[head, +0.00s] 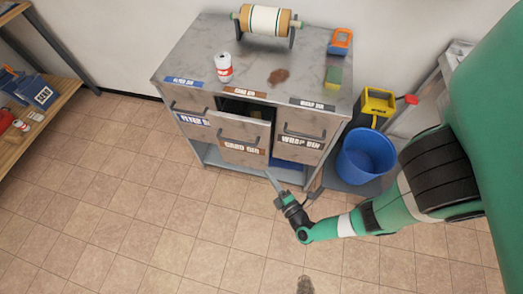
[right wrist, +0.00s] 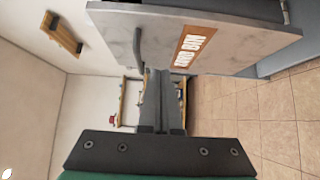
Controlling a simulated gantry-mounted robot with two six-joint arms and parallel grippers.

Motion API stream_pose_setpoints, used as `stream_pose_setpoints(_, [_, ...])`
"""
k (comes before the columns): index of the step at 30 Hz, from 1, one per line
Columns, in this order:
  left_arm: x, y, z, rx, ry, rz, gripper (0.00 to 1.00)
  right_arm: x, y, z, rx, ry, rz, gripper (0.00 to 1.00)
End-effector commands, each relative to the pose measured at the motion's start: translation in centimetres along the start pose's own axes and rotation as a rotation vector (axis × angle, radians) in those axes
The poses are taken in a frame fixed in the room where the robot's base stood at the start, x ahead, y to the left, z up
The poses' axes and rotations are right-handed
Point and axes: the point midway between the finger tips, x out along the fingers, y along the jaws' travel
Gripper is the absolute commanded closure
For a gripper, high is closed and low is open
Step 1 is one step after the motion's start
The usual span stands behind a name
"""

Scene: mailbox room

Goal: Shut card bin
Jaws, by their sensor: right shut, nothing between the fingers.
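The card bin (head: 243,136) is the middle drawer of the grey cabinet. It is pulled out, with its dark inside showing behind the front panel. Its front has a dark bar handle and a brown label; the front also shows in the right wrist view (right wrist: 225,22), where it is turned on its side. My right gripper (head: 269,175) is shut and empty, just in front of and below the card bin's label. In the right wrist view its fingers (right wrist: 159,85) point toward the drawer front; I cannot tell whether they touch it. My left gripper is not in view.
The wrap bin (head: 301,129) is right of the card bin, the letter bin (head: 193,119) left. The cabinet top (head: 200,50) holds a can (head: 224,67), a paper roll (head: 265,19) and a sponge (head: 333,77). A blue bucket (head: 366,156) stands right. Floor in front is clear.

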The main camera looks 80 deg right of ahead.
Motion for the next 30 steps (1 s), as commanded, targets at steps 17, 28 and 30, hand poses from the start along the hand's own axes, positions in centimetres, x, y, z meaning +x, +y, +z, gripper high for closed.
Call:
stream_pose_setpoints(17, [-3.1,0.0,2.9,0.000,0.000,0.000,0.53,8.8,-0.4,1.0,0.000,-0.009,0.003,1.00])
stream_pose_setpoints(28, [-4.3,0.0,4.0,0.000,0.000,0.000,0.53,10.8,-0.1,2.9,-0.002,-0.001,0.000,1.00])
stream_pose_setpoints(30, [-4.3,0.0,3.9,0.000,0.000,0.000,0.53,10.8,0.0,3.0,-0.002,-0.001,0.000,1.00])
